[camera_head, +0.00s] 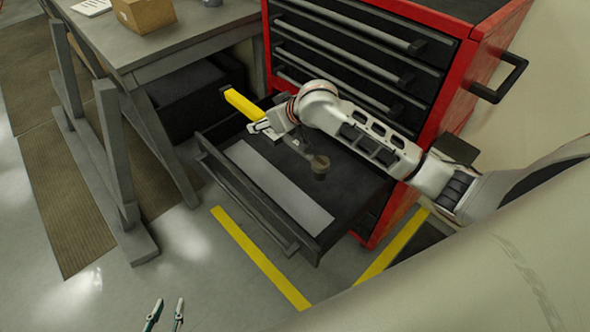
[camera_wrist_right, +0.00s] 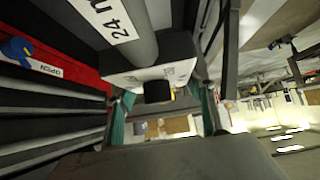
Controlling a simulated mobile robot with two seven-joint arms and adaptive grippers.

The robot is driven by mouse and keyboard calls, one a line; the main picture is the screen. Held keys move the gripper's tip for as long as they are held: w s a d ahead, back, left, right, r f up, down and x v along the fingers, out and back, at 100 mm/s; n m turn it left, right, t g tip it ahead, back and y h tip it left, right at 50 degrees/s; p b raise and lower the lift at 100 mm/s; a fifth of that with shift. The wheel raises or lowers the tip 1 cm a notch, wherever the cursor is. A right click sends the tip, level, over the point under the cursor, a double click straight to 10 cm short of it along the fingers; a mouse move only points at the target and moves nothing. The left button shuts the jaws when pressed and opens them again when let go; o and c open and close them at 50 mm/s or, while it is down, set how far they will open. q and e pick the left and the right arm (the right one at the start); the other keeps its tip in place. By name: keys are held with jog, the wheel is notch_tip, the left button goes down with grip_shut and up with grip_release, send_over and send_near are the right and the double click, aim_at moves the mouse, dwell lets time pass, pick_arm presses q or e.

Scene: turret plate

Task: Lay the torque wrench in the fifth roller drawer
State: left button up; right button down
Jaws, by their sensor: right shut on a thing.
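The torque wrench shows in the head view as a yellow grip (camera_head: 243,104) and a dark, round head (camera_head: 320,168), above the open roller drawer (camera_head: 342,222). My right gripper (camera_head: 266,127) is shut on the wrench; its fingers are partly hidden by the wrist. In the right wrist view, the teal fingers (camera_wrist_right: 163,112) stand either side of a black and yellow part. The drawer is pulled out low on the red cabinet (camera_head: 478,62) and has a pale strip (camera_head: 278,187) inside. I cannot tell whether the wrench touches the drawer floor. My left gripper (camera_head: 165,315) is open and empty.
A grey workbench (camera_head: 200,28) with a cardboard box (camera_head: 143,12) stands left of the drawer. Closed drawers sit above it. A side handle (camera_head: 500,82) sticks out from the cabinet. Yellow floor lines (camera_head: 260,258) mark the clear floor in front.

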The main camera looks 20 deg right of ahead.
notch_tip(320, 180, down, 21)
jog(key=b, duration=0.5)
jog(key=shift+r+b, duration=0.15)
jog(key=shift+b, duration=0.15)
jog(key=shift+w+f, duration=0.1)
jog(key=shift+f, duration=0.1)
jog(key=shift+r, duration=0.1)
jog(key=c, duration=1.3)
grip_release()
jog(key=shift+d+f, duration=0.1)
jog(key=shift+f, duration=0.3)
jog(key=o, duration=0.4)
jog(key=shift+o, duration=0.2)
